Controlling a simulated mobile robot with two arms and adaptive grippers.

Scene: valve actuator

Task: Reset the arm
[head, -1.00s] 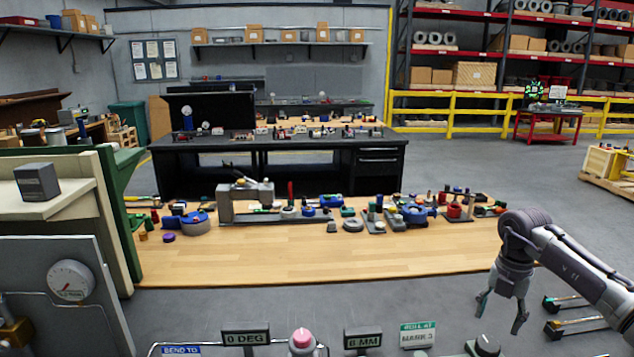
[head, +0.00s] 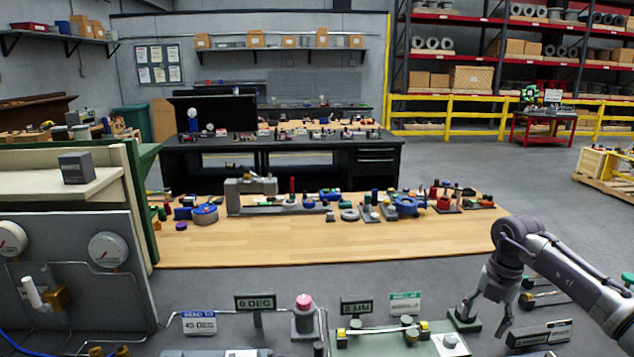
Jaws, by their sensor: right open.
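My right gripper (head: 483,326) hangs from the arm at the lower right in the head view. Its two fingers are spread and point down, with nothing between them. It is above or in front of the near bench's right end; I cannot tell the exact gap. My left gripper is not in view. At the lower left, a grey panel (head: 75,262) carries two round gauges, with one gauge (head: 108,249) clearly visible. A white handle (head: 32,291) sits beside a brass valve body (head: 60,297) there.
A pink-topped post (head: 304,303) stands among small signs, including 0 DEG (head: 255,302) and 45 DEG (head: 199,323). A green plate (head: 385,343) with fittings lies left of my right gripper. Beyond is a wooden table (head: 300,245) with a clear front part.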

